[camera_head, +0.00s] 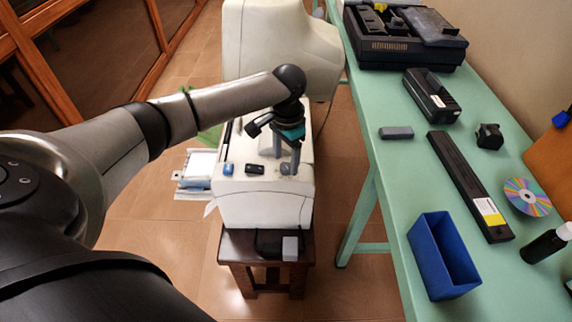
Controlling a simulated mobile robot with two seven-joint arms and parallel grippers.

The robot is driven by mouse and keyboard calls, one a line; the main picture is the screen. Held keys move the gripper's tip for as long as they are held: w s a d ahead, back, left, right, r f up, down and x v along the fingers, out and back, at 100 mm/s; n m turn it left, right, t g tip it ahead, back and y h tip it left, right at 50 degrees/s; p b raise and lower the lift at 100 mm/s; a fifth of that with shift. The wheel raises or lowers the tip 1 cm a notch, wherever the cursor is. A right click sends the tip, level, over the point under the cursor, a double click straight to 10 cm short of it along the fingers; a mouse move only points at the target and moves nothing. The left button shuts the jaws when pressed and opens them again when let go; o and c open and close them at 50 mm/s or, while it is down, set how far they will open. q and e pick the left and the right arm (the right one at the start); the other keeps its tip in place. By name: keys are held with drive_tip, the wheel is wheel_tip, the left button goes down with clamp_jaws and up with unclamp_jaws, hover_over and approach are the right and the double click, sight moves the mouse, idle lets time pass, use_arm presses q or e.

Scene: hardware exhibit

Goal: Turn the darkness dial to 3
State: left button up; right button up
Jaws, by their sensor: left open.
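A cream copier-like machine (263,208) stands in the middle of the view on a small dark wooden stand. Its top bears a blue control (228,169), a black control (254,168) and a small grey knob (287,169) near the right end. I cannot read any number or mark on them, so I cannot tell which is the darkness dial or its setting. My left gripper (287,160) points down over the grey knob, its fingers apart around or just above it. Contact cannot be made out. My right gripper is not in view.
A green table (392,207) on the right holds a blue open box (443,256), a long black bar (470,187), a disc (526,196) and black devices. A paper tray (197,169) juts from the machine's left. A large cream casing (280,45) stands behind.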

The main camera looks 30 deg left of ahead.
use_arm(q)
drive_tip(key=shift+f, duration=0.85)
drive_tip(key=shift+c, duration=0.4)
clamp_jaws()
